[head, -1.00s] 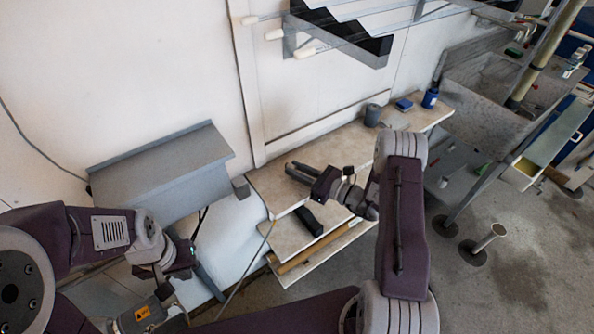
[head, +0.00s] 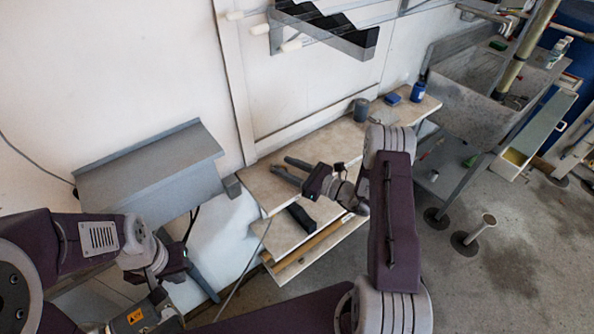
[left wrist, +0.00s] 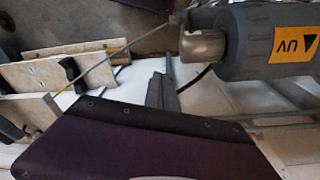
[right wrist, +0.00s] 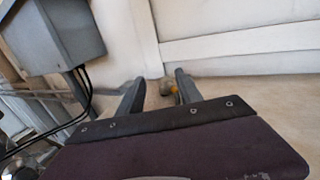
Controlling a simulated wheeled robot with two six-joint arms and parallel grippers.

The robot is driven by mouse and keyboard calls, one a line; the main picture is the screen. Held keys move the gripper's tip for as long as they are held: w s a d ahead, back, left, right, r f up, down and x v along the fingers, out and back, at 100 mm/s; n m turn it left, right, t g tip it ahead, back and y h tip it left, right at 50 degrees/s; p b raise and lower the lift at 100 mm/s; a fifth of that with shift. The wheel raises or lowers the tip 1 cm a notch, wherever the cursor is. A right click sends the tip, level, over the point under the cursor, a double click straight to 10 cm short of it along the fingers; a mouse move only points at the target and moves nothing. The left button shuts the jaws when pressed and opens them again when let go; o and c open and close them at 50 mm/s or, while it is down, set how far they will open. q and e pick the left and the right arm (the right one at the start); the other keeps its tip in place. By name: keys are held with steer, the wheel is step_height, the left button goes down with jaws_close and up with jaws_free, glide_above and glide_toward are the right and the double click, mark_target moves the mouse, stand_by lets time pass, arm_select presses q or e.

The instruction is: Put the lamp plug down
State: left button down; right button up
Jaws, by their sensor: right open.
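The lamp plug (right wrist: 167,86), a small grey-beige piece with a yellow part, shows just beyond the fingertips in the right wrist view, low against the wall. My right gripper (head: 281,167) is open above the left end of the top shelf board, and nothing is clamped in it. It also shows in the right wrist view (right wrist: 157,92). The UV lamp (left wrist: 265,40), a grey cylinder with an orange label, lies beside my left gripper (left wrist: 163,85). The left fingers look close together, with nothing visible between them.
A grey sloped cabinet (head: 150,180) stands left of the shelf (head: 330,146). A grey block (head: 231,187) sits at the shelf's left corner. A grey cup (head: 361,109) and blue containers (head: 417,91) stand farther right.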

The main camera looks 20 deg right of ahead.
steer(key=shift+s+r+p, duration=0.1)
steer(key=shift+s+p, duration=0.1)
steer(key=shift+p, duration=0.1)
steer(key=v, duration=1.2)
steer(key=s+a+n+g, duration=1.1)
steer(key=a+g, duration=0.1)
steer(key=g, duration=0.1)
steer(key=s+d+f+n+g+h, duration=0.2)
steer(key=s+d+n+g+h, duration=0.1)
steer(key=s+n+h, duration=0.6)
steer(key=w+d+r+n+t+h, duration=0.2)
steer(key=w+d+n+t, duration=0.1)
steer(key=w+n, duration=0.2)
steer(key=shift+w+r+n+t+h+b, duration=0.15)
steer(key=shift+r+n+t+h+b, duration=0.2)
steer(key=shift+n, duration=0.75)
